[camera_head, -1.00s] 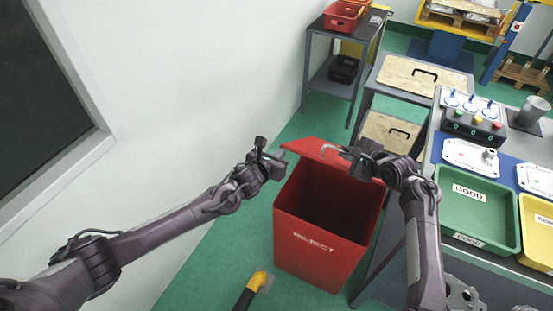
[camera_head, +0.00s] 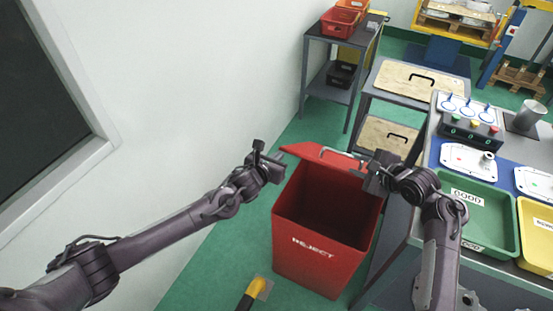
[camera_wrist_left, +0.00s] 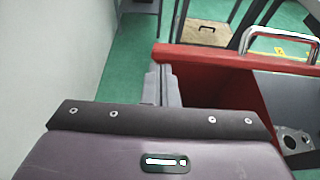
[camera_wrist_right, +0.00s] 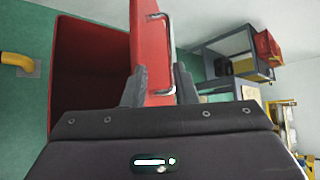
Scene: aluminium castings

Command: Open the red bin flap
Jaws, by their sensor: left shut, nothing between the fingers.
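The red bin (camera_head: 312,255), labelled REJECT, stands on the green floor with its mouth uncovered and its dark inside showing. Its red flap (camera_head: 308,152) is raised at the far side, with a metal handle (camera_head: 340,153); flap (camera_wrist_left: 215,57) and handle (camera_wrist_left: 282,34) also show in the left wrist view. My left gripper (camera_head: 275,168) is shut and empty beside the flap's left end. My right gripper (camera_head: 368,180) is open at the bin's right side, near the flap's right end. In the right wrist view the flap (camera_wrist_right: 150,45) and handle (camera_wrist_right: 170,60) appear beyond and between its fingers (camera_wrist_right: 160,88).
A workbench with a green GOOD tray (camera_head: 478,215), a yellow tray (camera_head: 536,230) and a button box (camera_head: 472,130) is at right. A wall (camera_head: 200,80) is at left. A yellow post (camera_head: 250,292) stands in front of the bin. A shelf table (camera_head: 345,55) is behind.

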